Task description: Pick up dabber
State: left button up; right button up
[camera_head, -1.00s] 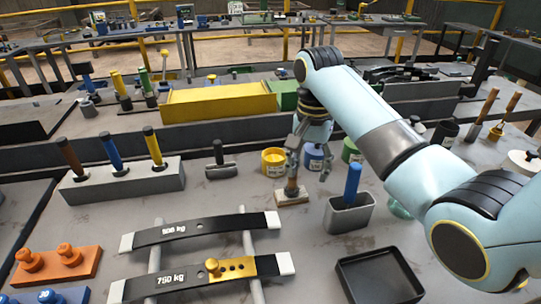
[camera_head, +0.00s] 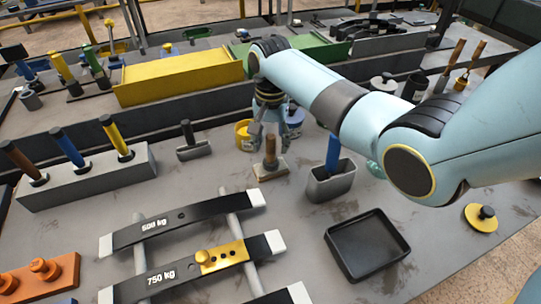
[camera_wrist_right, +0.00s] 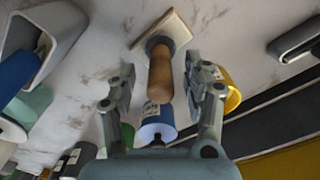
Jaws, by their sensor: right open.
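The dabber (camera_head: 270,153) stands upright on the table, with a brown wooden handle and a flat pale rectangular pad at its foot. My right gripper (camera_head: 270,132) is open just above and behind the handle in the head view. In the right wrist view the handle of the dabber (camera_wrist_right: 161,77) lies between the two spread fingers of my right gripper (camera_wrist_right: 160,88), with gaps on both sides. The pad lies beyond the fingertips. My left gripper is not in view.
A grey holder (camera_head: 331,184) with a blue handle stands right of the dabber. Yellow (camera_head: 242,134) and blue (camera_head: 293,122) pots stand close behind. A black tray (camera_head: 367,246) lies front right; leaf springs (camera_head: 185,221) lie front left. A small black-handled tool (camera_head: 192,145) sits left.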

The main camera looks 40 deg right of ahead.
jog(key=shift+f, duration=0.85)
jog(key=c, duration=0.4)
grip_shut()
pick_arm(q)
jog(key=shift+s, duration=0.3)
pick_arm(e)
jog(key=shift+r, duration=0.1)
